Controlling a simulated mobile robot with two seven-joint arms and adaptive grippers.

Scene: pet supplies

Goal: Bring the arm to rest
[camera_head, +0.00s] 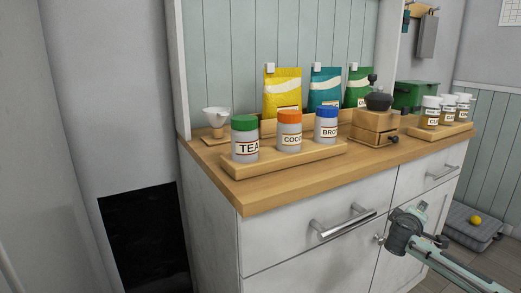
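A jointed grey-green arm part of mine (408,232) comes in from the lower right. It shows in front of the white cabinet's lower doors, below the right drawer. No arm comes in from the left, and my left gripper is not in view. The arm part is below the countertop and apart from the jars and pouches on it.
The wooden countertop (245,199) carries a tray (240,171) of three lidded jars, several pouches, a wooden grinder (376,122) and a tray of small jars. Drawer handles (343,222) stick out in front. A grey cushion (468,226) with a yellow ball lies at right.

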